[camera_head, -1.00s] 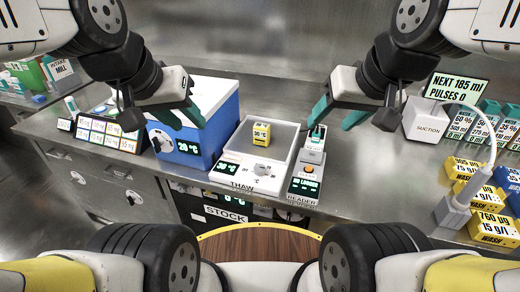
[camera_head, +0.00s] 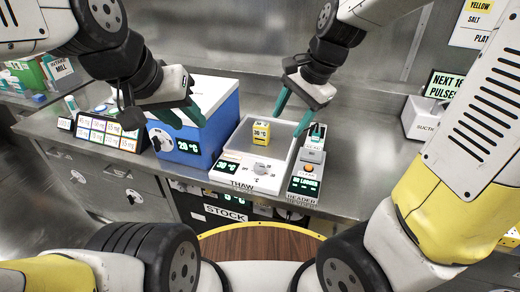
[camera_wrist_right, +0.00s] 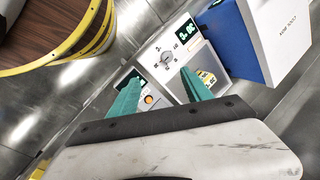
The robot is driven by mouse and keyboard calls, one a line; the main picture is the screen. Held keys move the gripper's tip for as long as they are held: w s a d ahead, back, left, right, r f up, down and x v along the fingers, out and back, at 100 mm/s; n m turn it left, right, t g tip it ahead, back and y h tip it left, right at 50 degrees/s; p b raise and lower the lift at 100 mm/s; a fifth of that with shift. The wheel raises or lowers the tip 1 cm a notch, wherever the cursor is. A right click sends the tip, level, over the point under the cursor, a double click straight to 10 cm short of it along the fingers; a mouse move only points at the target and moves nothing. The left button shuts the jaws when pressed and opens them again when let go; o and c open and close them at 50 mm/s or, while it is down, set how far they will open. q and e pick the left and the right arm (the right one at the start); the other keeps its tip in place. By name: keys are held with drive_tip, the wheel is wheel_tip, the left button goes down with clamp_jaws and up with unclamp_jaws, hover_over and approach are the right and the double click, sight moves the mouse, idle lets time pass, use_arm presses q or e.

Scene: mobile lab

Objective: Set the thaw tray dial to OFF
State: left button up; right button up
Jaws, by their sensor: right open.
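The thaw tray (camera_head: 279,176) is a white unit labelled THAW with a lit green display (camera_head: 230,167). The dial's pointer is too small to read. My left gripper (camera_head: 190,124) is open over the blue box, left of the tray.
The reader (camera_head: 307,172) with an orange button stands just right of the tray. A blue box (camera_head: 200,140) with a white lid, dial and display stands left. A suction unit (camera_head: 422,120) stands at the right.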

drive_tip(key=w+a+f+m+g+h, duration=0.1)
drive_tip(key=w+a+f+m, duration=0.1)
drive_tip(key=w+f+m, duration=0.15)
drive_tip(key=w+a+f+m+g, duration=0.1)
drive_tip(key=w+a+f+m, duration=0.15)
drive_tip(key=f, duration=0.25)
drive_tip(key=m+h, duration=0.2)
drive_tip(key=m, duration=0.2)
hover_over(260, 166)
wheel_tip(260, 166, down, 7)
drive_tip(key=shift+r, duration=0.1)
wheel_tip(260, 166, down, 8)
drive_tip(key=shift+r, duration=0.1)
drive_tip(key=shift+c, duration=0.4)
clamp_jaws()
